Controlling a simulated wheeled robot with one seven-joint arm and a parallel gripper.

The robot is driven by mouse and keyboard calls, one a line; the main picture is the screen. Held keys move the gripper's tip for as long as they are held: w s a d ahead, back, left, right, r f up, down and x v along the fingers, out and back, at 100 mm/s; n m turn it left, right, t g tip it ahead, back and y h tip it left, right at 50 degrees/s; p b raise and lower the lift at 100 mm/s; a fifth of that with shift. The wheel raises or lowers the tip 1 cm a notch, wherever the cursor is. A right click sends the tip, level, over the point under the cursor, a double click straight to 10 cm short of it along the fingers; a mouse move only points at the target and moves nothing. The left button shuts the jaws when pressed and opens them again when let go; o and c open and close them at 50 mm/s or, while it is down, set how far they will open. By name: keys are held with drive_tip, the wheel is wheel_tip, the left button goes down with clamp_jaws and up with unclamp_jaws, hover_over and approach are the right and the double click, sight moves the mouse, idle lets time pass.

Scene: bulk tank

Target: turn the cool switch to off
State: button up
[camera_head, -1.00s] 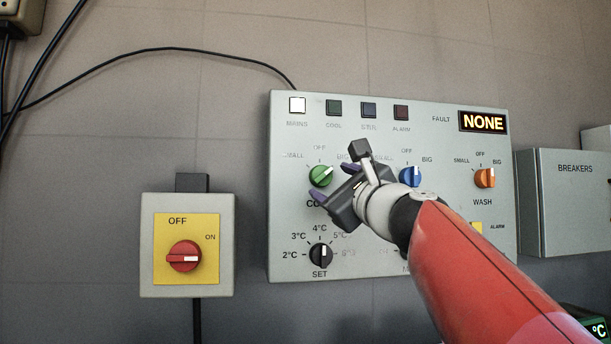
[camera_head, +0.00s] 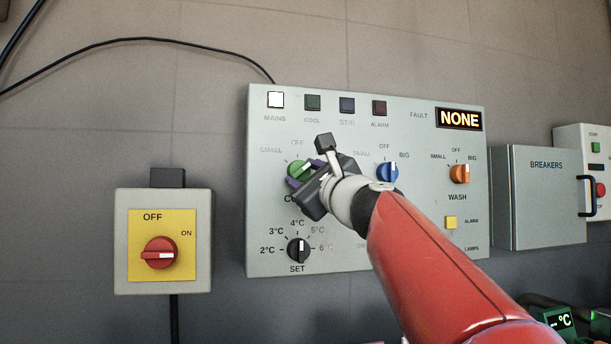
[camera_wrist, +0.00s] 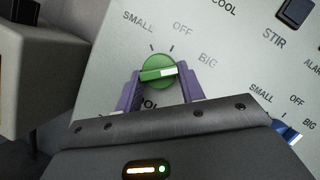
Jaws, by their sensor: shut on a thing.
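The cool switch is a green knob (camera_head: 298,169) at the upper left of the grey control panel, partly hidden by my gripper in the head view. My gripper (camera_head: 304,174) is at the knob. In the wrist view, its purple fingers (camera_wrist: 159,76) are shut on the sides of the green knob (camera_wrist: 156,65). The knob's white mark points right and slightly up, toward BIG, away from the OFF label (camera_wrist: 182,30). The green cool lamp (camera_head: 312,102) looks dark. The COOL label below the knob is mostly covered.
The blue stir knob (camera_head: 388,172) is close to my gripper on the right, the orange wash knob (camera_head: 460,174) farther right. The black set knob (camera_head: 298,250) is below. A red mains switch (camera_head: 160,253) is at left, the breakers box (camera_head: 540,200) at right.

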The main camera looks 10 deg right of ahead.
drive_tip(key=shift+n, duration=0.3)
drive_tip(key=n, duration=0.2)
drive_tip(key=n+g+y+p, duration=0.1)
drive_tip(key=n, duration=0.1)
drive_tip(key=n+g+p, duration=0.1)
drive_tip(key=n, duration=0.1)
drive_tip(key=shift+d+r, duration=0.15)
drive_tip(key=shift+r, duration=0.15)
drive_tip(key=shift+n+g+p, duration=1)
drive_tip(key=shift+n+p, duration=0.2)
drive_tip(key=shift+n, duration=0.9)
drive_tip(key=o, duration=1)
drive_tip(key=shift+c, duration=0.2)
